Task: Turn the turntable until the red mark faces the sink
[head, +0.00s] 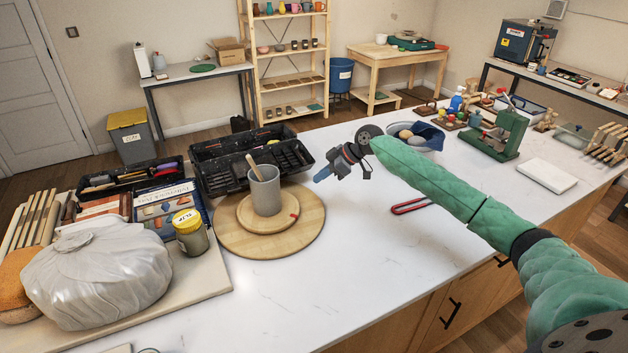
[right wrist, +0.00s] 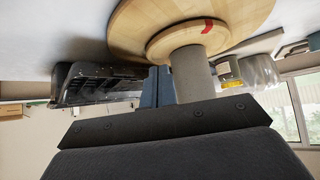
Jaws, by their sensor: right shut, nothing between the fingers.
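The wooden turntable (head: 308,236) lies on the white counter, with a smaller raised disc (head: 247,220) on it. A grey cup (head: 265,195) holding a wooden stick stands in the middle. The red mark (head: 294,216) is on the right rim of the smaller disc. My right gripper (head: 319,178) is shut and empty, above the counter to the right of the turntable's far edge. The right wrist view shows its blue fingers (right wrist: 157,86) together, with the turntable (right wrist: 128,28), red mark (right wrist: 207,26) and cup (right wrist: 190,74) upside down. I cannot make out a sink. My left gripper is out of view.
A black toolbox (head: 222,168) stands behind the turntable. A lidded jar (head: 191,236) and a wrapped clay lump (head: 100,275) are at left. A red-handled loop (head: 410,206) and a bowl (head: 430,137) lie to the right. The counter in front of the turntable is clear.

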